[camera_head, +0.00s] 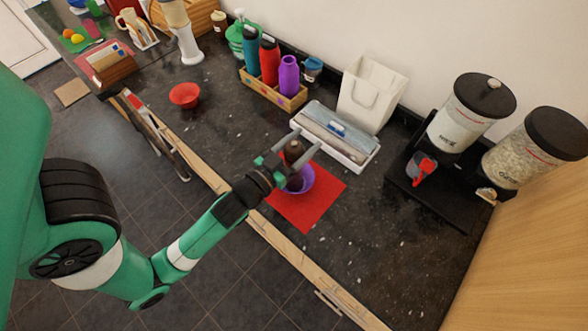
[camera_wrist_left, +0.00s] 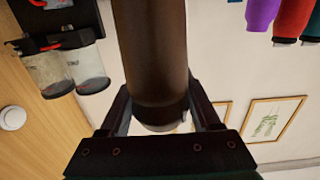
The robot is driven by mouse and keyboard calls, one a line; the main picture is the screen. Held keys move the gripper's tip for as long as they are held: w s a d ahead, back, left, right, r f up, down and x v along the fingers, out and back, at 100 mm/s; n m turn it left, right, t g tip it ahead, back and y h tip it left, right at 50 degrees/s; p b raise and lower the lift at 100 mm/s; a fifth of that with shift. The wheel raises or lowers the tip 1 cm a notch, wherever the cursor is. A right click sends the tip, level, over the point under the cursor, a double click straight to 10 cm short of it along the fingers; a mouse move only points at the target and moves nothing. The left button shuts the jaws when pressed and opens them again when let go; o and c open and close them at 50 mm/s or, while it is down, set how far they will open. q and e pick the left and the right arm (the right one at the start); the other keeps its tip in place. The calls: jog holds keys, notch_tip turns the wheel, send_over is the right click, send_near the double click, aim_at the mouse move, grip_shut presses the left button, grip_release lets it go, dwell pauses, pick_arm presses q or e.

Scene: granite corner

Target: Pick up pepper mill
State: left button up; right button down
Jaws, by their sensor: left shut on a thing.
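The pepper mill (camera_head: 293,151) is dark brown and shows between the fingers of my left gripper (camera_head: 288,157) in the head view. The gripper is shut on it. In the left wrist view the mill (camera_wrist_left: 150,50) fills the middle of the picture, with the fingers of the left gripper (camera_wrist_left: 160,115) on both sides of it. In the head view the mill is above or at a purple bowl (camera_head: 303,180) on a red mat (camera_head: 325,205). I cannot tell whether its lower end touches the bowl. My right gripper is not in view.
A wooden crate (camera_head: 262,88) with bottles and a white bag (camera_head: 368,95) stand along the wall. Two canisters (camera_head: 470,115) stand at the right. A red bowl (camera_head: 184,95) is at left. The counter right of the mat is clear.

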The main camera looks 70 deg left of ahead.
pick_arm(q)
grip_shut()
